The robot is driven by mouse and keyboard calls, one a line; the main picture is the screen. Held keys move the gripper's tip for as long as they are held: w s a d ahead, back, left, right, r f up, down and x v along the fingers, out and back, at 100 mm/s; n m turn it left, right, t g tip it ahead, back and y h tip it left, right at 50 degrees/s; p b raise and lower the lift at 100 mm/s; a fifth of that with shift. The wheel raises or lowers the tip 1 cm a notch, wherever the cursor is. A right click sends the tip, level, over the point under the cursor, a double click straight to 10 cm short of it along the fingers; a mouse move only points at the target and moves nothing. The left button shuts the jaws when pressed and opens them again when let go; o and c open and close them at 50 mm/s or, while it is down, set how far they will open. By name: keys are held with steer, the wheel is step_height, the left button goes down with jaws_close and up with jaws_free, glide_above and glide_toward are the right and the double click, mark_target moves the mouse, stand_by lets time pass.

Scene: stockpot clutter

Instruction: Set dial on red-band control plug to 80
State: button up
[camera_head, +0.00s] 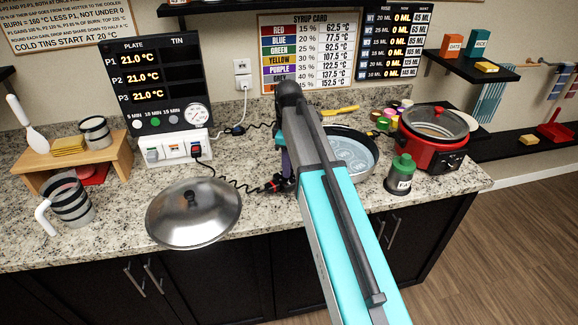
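The red-band control plug (274,186) is a small black piece with a red band. It lies at the end of a black coiled cord on the counter, just right of the steel lid (194,212). My gripper (284,181) points down right beside the plug, at its right end. My arm hides much of the gripper, so I cannot tell whether its fingers touch the plug or are open or shut. The dial and its setting are too small to read.
A round pan (358,150) stands right of my arm, partly hidden by it. A green-topped bottle (400,174) and a red cooker (433,137) stand further right. A display panel (153,82), a white socket box (168,148), a wooden stand (75,154) and a striped jug (68,199) are left.

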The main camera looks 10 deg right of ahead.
steer(key=shift+f, duration=0.75)
steer(key=shift+c, duration=0.3)
jaws_close()
steer(key=shift+m, duration=0.3)
steer(key=m, duration=0.5)
steer(key=shift+m+p, duration=0.3)
steer(key=shift+p, duration=0.1)
steer(key=m, duration=0.5)
steer(key=shift+m, duration=0.3)
